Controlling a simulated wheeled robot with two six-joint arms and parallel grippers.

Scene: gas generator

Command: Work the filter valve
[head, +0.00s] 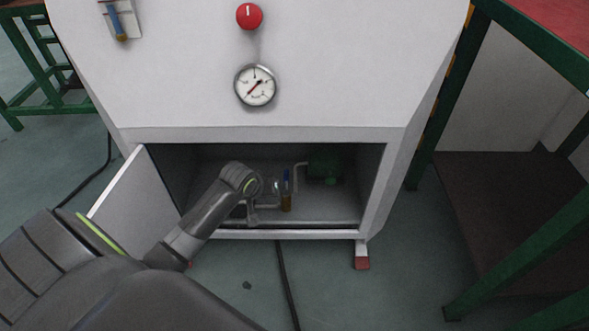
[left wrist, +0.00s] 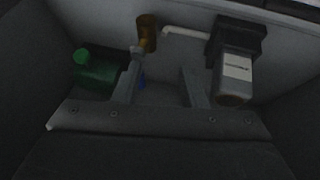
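My left arm reaches into the open lower cabinet of the white machine. My left gripper (head: 256,208) is inside it, partly hidden by its own wrist. In the left wrist view the two fingers (left wrist: 161,78) stand apart with a gap between them. A filter-like part with a blue upper body (head: 287,181) and an amber lower end (head: 286,203) stands just right of the gripper. The amber end (left wrist: 147,30) also shows beyond the left finger in the wrist view, with a sliver of blue beside that finger. I cannot make out a separate valve handle, nor whether a finger touches the part. My right gripper is not in view.
A green container (head: 325,163) stands at the back right of the cabinet. A dark unit with a labelled bowl (left wrist: 237,68) and a pale pipe (left wrist: 185,32) show in the wrist view. The open door (head: 137,195) is at left. A gauge (head: 255,85) and red knob (head: 249,16) are above.

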